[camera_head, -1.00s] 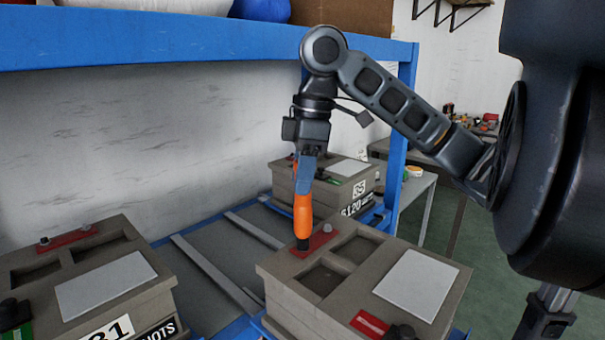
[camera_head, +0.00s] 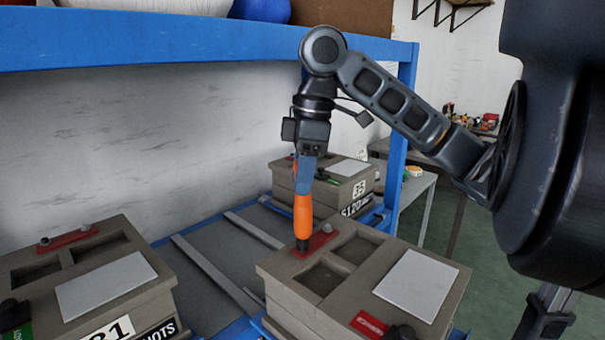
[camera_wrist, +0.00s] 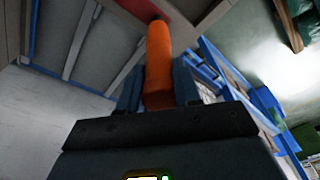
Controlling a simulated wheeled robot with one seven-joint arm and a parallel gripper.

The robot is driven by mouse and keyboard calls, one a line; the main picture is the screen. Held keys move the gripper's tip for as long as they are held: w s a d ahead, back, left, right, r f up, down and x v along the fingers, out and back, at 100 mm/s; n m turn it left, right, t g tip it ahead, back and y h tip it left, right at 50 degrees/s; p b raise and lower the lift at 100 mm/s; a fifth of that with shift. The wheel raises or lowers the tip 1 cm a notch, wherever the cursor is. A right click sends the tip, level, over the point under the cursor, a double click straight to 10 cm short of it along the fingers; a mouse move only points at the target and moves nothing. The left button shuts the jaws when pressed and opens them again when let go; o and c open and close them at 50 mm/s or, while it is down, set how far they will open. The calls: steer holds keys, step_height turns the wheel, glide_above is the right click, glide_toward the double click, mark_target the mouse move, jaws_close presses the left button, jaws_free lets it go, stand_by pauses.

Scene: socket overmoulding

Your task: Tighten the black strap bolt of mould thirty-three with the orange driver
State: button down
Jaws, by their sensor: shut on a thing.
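My gripper (camera_head: 306,172) is shut on the orange driver (camera_head: 303,212), which it holds nearly upright. The driver's dark tip (camera_head: 303,244) is down at the left end of a red strap (camera_head: 324,238) on the middle mould (camera_head: 350,262). The bolt under the tip is hidden, and I cannot tell its colour. This mould's number is out of sight. In the wrist view the orange driver (camera_wrist: 158,62) sits between the two fingers and points at a red patch.
A mould labelled 31 (camera_head: 110,268) stands at left, with two bolts on its red strap. Another labelled mould (camera_head: 325,198) stands behind. A blue shelf beam (camera_head: 200,43) spans above. Grey rails (camera_head: 215,272) lie between the moulds.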

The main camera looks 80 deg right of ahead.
steer(key=shift+r+p, duration=2.15)
steer(key=shift+r, duration=0.35)
steer(key=shift+d, duration=0.1)
